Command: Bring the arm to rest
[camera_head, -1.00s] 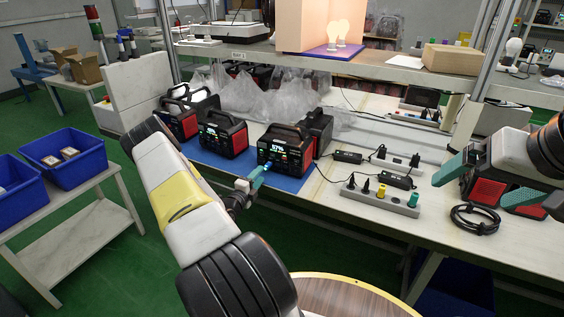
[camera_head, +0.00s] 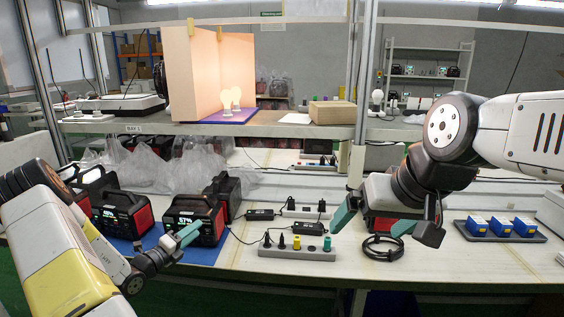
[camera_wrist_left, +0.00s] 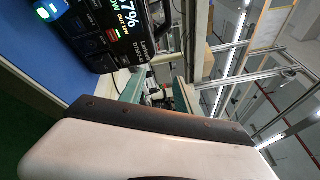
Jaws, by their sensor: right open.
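My left gripper (camera_head: 184,238), with teal fingertips, is just in front of the power station with the lit 57% display (camera_head: 192,222). I cannot tell whether it touches the station or how far its fingers are apart. Part of a teal finger also shows in the left wrist view (camera_wrist_left: 133,88), beside that station's lit panel (camera_wrist_left: 108,28). My right gripper (camera_head: 364,233) is open, its teal fingers apart and pointing down over the workbench. Nothing shows between them. A black cable coil (camera_head: 383,250) lies by its right finger.
More power stations (camera_head: 124,214) stand to the left on the blue mat (camera_head: 207,254). A grey socket strip (camera_head: 298,252) with plugs lies in the middle. A tray with blue boxes (camera_head: 501,228) is at right. A shelf (camera_head: 290,130) runs above the bench.

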